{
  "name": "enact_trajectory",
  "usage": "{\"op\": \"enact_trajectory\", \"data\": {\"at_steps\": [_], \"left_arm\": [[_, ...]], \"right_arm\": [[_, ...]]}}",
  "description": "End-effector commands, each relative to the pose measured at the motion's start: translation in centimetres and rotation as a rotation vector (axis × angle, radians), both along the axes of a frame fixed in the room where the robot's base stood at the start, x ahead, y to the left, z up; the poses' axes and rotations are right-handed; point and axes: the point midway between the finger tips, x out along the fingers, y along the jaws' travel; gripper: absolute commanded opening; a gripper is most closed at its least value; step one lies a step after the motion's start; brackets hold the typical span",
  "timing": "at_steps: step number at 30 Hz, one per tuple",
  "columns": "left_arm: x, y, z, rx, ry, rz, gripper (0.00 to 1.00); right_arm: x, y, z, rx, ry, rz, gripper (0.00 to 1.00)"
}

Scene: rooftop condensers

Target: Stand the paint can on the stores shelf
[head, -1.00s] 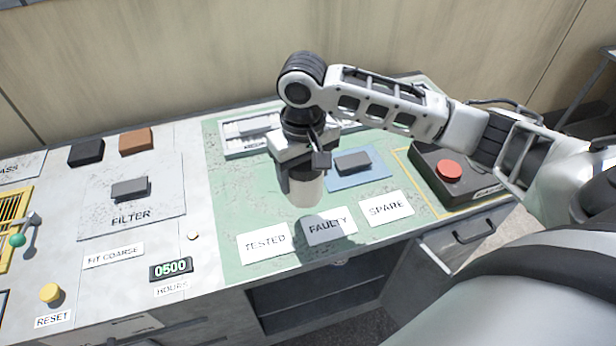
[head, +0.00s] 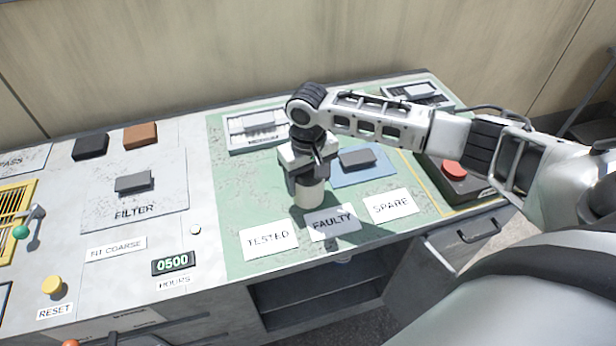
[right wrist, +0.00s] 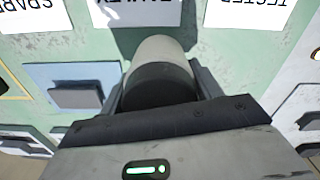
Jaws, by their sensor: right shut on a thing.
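The paint can (head: 308,194) is a pale cream cylinder; its dark band or top shows in the right wrist view (right wrist: 160,62). My right gripper (head: 306,178) is shut on it, with one finger on each side in the right wrist view. The can is upright over the green mat (head: 235,185), just behind the FAULTY label (head: 333,222). I cannot tell whether its base touches the mat. An open dark shelf bay (head: 315,295) lies under the bench's front edge; I see no label naming it the stores shelf. My left gripper is not in view.
A blue pad with a grey block (head: 357,158) lies right of the can. A tray (head: 250,147) sits behind it, and a box with a red button (head: 454,168) stands farther right. A drawer handle (head: 478,232) sticks out at the front right.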

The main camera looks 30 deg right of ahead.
Motion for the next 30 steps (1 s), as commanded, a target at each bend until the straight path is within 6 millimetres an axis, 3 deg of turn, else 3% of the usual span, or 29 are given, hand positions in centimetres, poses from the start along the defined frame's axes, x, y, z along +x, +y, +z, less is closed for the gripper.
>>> {"op": "enact_trajectory", "data": {"at_steps": [3,4,6,17,20,30], "left_arm": [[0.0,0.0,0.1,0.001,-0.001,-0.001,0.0],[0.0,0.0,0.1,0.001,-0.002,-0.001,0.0],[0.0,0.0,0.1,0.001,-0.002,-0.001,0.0],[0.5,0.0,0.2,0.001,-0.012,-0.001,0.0],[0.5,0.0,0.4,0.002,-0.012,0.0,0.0],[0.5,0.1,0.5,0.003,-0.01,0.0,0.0]], "right_arm": [[0.0,0.1,-0.2,0.002,-0.001,0.0,0.3],[0.0,0.0,-0.3,0.001,0.0,0.0,0.69],[0.0,0.0,-0.2,0.001,0.0,0.0,0.85],[0.0,0.0,0.3,0.0,-0.001,0.0,0.85],[0.1,0.1,1.6,0.002,-0.002,0.001,0.85],[0.1,0.0,8.8,0.002,-0.004,0.0,0.85]]}}
